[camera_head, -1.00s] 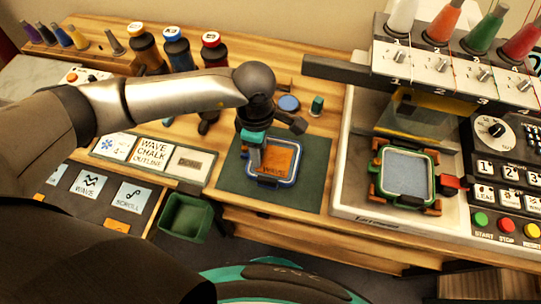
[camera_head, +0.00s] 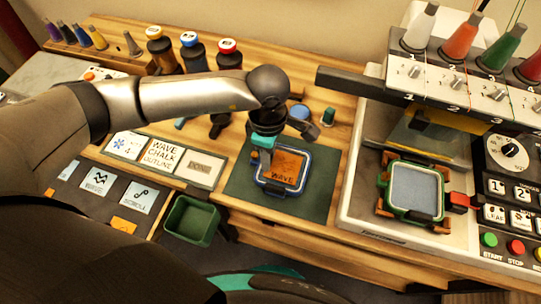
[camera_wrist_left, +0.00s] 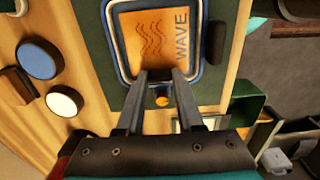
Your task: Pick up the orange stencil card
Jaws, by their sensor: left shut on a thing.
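The orange stencil card (camera_head: 288,165), marked WAVE, lies inside a blue-rimmed hoop (camera_head: 306,172) on a dark green mat (camera_head: 320,204). In the left wrist view the card (camera_wrist_left: 155,38) shows wavy cut lines and its lettering along the right side. My left gripper (camera_head: 262,168) is at the card's left edge, low over the hoop. In the left wrist view its two fingers (camera_wrist_left: 163,78) reach over the hoop's rim to the card's near edge, shut on the card. I cannot tell whether the card is clear of the hoop. My right gripper is out of view.
A sewing machine with a green hoop (camera_head: 416,190) stands to the right. A green bin (camera_head: 192,221) is at the front. Labelled cards lie left of the mat. Several bottles and a blue disc (camera_head: 299,111) stand behind.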

